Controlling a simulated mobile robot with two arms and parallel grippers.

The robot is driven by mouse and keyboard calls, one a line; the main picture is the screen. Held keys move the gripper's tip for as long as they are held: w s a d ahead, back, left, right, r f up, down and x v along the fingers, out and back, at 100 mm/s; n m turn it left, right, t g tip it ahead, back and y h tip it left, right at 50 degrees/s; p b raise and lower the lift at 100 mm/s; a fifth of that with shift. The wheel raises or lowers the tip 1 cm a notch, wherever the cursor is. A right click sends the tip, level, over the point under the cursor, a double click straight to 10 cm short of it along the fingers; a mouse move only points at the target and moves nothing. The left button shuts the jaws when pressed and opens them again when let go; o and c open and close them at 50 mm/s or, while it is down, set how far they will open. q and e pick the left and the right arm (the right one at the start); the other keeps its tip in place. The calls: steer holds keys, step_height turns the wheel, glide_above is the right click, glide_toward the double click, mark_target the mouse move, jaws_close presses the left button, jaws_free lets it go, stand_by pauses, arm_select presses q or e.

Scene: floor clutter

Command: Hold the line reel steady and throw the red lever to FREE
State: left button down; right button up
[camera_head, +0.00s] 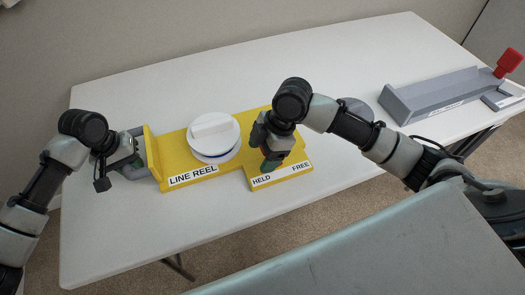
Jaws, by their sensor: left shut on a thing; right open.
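The line reel (172,146) has a yellow base with an upright left end wall, a white drum (213,133) and a "LINE REEL" label. My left gripper (138,160) is shut at that left end wall; the exact contact is hard to see. A yellow plate (296,172) at the reel's right end is marked "HELD" at left and "FREE" at right. My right gripper (270,162) is open over the plate, close to the "HELD" side. No red lever shows there; the gripper and wrist cover that spot.
The white table (300,80) is mostly clear behind the reel. A grey tray-like fixture (440,96) stands at the right, with a red block (508,62) at its far end. A grey surface (400,245) fills the lower right.

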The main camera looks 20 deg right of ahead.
steer(key=shift+f, duration=0.2)
steer(key=shift+c, duration=0.4)
steer(key=c, duration=1.2)
steer(key=d+y, duration=0.1)
steer(key=y, duration=0.1)
steer(key=d+y, duration=0.1)
steer(key=y, duration=0.1)
steer(key=d+r+y, duration=0.1)
steer(key=y, duration=0.1)
steer(key=shift+r, duration=0.1)
steer(key=shift+d+y, duration=0.55)
steer(key=shift+y, duration=0.45)
steer(key=shift+d+y, duration=0.55)
steer(key=shift+y, duration=0.45)
